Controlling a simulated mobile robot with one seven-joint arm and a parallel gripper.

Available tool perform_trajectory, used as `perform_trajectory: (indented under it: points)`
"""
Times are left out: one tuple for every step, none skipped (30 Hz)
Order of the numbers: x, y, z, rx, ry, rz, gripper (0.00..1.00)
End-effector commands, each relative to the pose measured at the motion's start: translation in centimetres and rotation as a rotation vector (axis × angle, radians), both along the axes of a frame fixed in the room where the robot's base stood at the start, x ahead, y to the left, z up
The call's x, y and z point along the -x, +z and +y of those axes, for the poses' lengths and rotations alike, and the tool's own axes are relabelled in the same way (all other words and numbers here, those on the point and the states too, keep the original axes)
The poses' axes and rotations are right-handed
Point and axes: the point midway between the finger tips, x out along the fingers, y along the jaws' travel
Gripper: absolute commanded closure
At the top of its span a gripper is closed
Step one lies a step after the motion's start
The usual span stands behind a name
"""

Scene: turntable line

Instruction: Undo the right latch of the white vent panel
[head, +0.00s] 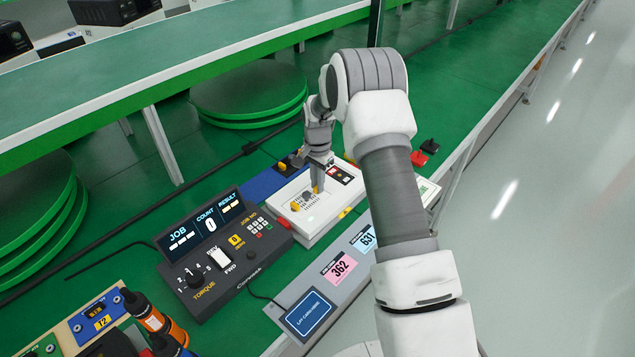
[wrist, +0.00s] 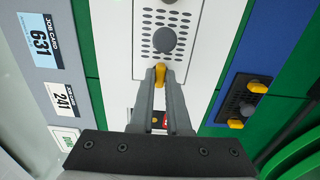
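The white vent panel (head: 318,222) lies on the green line, with a patch of small holes and a round grey knob (wrist: 163,40) between two yellow latches. The left latch (head: 295,206) shows in the head view, and its edge shows at the top of the wrist view. My gripper (head: 317,188) points down at the right latch (wrist: 160,74). In the wrist view the fingertips (wrist: 160,70) are close together, one on each side of this latch, and appear to touch it. The fingers partly hide the latch, so its exact angle is unclear.
A dark control box (head: 220,255) with COUNT 0 stands left of the panel. A blue mat (wrist: 235,90) with a smaller dark vent piece and yellow latches (wrist: 258,86) lies beside it. A grey strip with job cards (head: 341,268) runs along the front.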

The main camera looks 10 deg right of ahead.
Motion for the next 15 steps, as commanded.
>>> perform_trajectory:
  points:
    - [-0.01, 0.02, 0.01, 0.0, 0.0, 0.0, 1.0]
    - [-0.01, 0.02, 0.01, 0.0, 0.0, 0.0, 1.0]
    - [-0.01, 0.02, 0.01, 0.0, 0.0, 0.0, 1.0]
    - [-0.01, 0.02, 0.01, 0.0, 0.0, 0.0, 1.0]
    - [-0.01, 0.02, 0.01, 0.0, 0.0, 0.0, 1.0]
    - [-0.01, 0.03, 0.01, 0.0, 0.0, 0.0, 1.0]
    - [-0.01, 0.03, 0.01, 0.0, 0.0, 0.0, 1.0]
    - [-0.01, 0.03, 0.01, 0.0, 0.0, 0.0, 1.0]
    - [-0.01, 0.03, 0.01, 0.0, 0.0, 0.0, 1.0]
    - [-0.01, 0.03, 0.01, 0.0, 0.001, 0.0, 1.0]
    - [-0.01, 0.03, 0.01, 0.0, 0.002, 0.0, 1.0]
    - [-0.02, 0.02, 0.01, 0.0, 0.005, 0.0, 1.0]
    - [-0.02, 0.02, 0.01, 0.0, 0.009, 0.0, 1.0]
    - [-0.02, 0.01, 0.01, 0.0, 0.014, 0.0, 1.0]
    - [-0.02, 0.01, 0.0, -0.001, 0.022, -0.001, 1.0]
